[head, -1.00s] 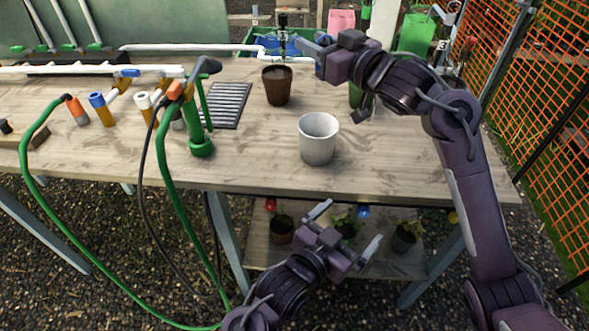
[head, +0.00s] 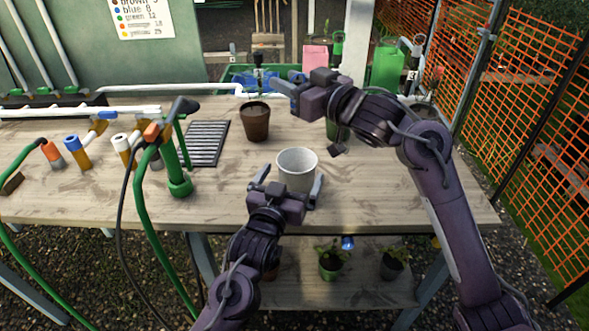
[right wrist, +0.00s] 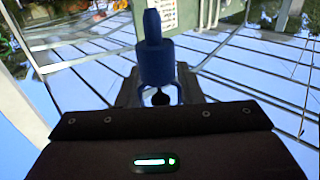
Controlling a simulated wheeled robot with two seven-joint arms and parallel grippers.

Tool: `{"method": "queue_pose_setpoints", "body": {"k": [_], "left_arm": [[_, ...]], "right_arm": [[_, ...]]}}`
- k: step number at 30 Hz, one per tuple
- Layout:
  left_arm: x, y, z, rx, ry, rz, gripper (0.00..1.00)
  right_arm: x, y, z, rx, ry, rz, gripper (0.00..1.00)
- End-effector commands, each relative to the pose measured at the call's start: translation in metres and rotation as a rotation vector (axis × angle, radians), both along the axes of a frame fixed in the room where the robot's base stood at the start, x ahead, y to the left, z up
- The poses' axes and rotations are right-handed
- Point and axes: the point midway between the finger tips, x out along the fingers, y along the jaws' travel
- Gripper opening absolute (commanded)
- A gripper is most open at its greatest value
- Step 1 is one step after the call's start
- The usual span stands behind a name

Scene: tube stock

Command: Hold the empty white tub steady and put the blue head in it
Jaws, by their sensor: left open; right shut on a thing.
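The white tub (head: 297,168) stands upright on the wooden table near its front edge, with its open top showing. My left gripper (head: 288,178) is open, with one finger on each side of the tub; I cannot tell whether they touch it. My right gripper (head: 288,88) is above the back of the table, behind the tub. In the right wrist view it is shut on the blue head (right wrist: 155,60), which has a narrow spout pointing up. In the head view the blue head is hard to make out.
A brown pot (head: 255,122) stands behind the tub to the left. A slatted dark mat (head: 204,143), a green pump (head: 178,178) and hose pieces lie further left. Potted plants (head: 331,262) are on the lower shelf. An orange mesh fence (head: 535,130) is at right.

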Motion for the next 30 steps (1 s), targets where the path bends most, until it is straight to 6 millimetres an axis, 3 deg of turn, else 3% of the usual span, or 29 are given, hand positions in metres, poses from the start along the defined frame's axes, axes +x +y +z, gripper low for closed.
{"method": "queue_pose_setpoints", "body": {"k": [6,18,30], "left_arm": [[0.026,-0.008,0.000,0.002,-0.001,-0.001,1.00],[0.032,-0.011,0.000,0.001,0.001,-0.001,1.00],[0.032,-0.011,0.000,0.001,0.001,-0.001,0.53]], "right_arm": [[0.000,0.000,0.000,0.000,0.000,0.000,0.12],[0.000,0.000,0.000,0.000,0.000,0.000,0.12],[0.000,0.000,0.000,0.000,0.000,0.000,0.12]]}}
